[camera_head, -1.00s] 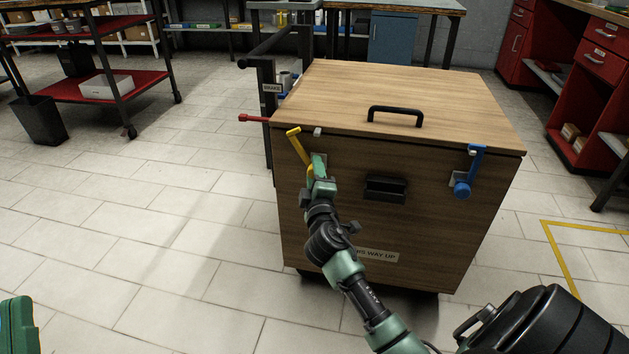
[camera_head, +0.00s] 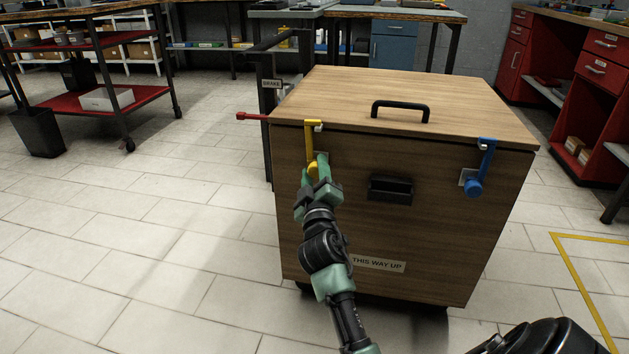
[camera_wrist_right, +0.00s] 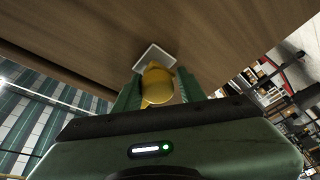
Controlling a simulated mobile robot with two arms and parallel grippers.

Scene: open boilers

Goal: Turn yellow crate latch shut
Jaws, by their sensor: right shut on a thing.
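The wooden crate (camera_head: 400,230) stands ahead with its lid down. The yellow latch (camera_head: 309,138) is on the upper left of its front face, its arm standing upright and its top end at the small catch at the lid edge. My right gripper (camera_head: 317,172) is shut on the latch's round yellow knob, which shows between the two green fingers in the right wrist view (camera_wrist_right: 157,85). A pale mounting plate (camera_wrist_right: 152,56) sits behind the knob. The blue latch (camera_head: 484,165) on the right of the front is also upright. My left gripper is not in view.
A black handle (camera_head: 400,110) is on the lid, and a black recessed pull (camera_head: 390,189) is on the front. A red lever (camera_head: 254,116) sticks out left beside a dark frame. Red cabinets (camera_head: 590,70) stand at right.

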